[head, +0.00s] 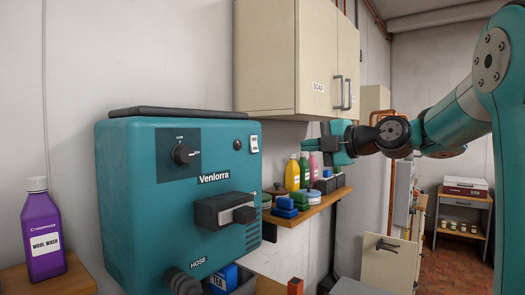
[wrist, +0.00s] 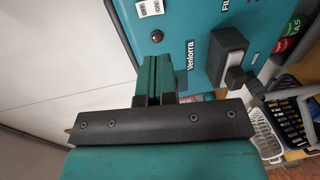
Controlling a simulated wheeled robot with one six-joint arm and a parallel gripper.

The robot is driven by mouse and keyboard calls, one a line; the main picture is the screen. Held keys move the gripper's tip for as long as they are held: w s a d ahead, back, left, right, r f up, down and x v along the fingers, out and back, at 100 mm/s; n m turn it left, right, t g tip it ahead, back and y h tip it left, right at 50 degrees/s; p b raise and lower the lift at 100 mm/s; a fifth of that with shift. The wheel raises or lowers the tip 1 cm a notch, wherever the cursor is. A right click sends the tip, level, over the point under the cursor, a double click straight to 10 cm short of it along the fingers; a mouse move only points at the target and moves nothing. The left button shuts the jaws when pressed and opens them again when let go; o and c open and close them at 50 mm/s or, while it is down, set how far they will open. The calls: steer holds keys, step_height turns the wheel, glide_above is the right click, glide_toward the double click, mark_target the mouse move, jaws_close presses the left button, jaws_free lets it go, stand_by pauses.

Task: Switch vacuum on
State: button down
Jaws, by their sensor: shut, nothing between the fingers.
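The vacuum (head: 120,200) is a teal box labelled Venlorra, at left centre in the head view. Its front has a white rocker switch (head: 254,144) at the upper right, a small dark round part (head: 237,145) beside it and a black dial (head: 184,154) marked LOW. My gripper (head: 306,146) is right of the vacuum, apart from it, with its fingers pointing left. In the wrist view my gripper (wrist: 158,60) is shut and empty below the round part (wrist: 157,36).
A black block with a handle (head: 225,209) and a hose fitting (head: 182,281) stick out from the vacuum's front. A wall cabinet (head: 280,60) hangs above. A shelf (head: 310,207) with bottles lies behind my gripper. A purple bottle (head: 42,232) stands at left.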

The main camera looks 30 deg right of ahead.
mark_target(256, 151)
steer(key=p+x, duration=0.7)
steer(key=x, duration=0.6)
steer(key=shift+a+r+p, duration=0.15)
steer(key=shift+r+p, duration=0.05)
steer(key=shift+p, duration=0.2)
steer(key=shift+w+a+f, duration=0.15)
steer(key=shift+w+f, duration=0.1)
steer(key=shift+w, duration=0.2)
steer(key=shift+f, duration=0.15)
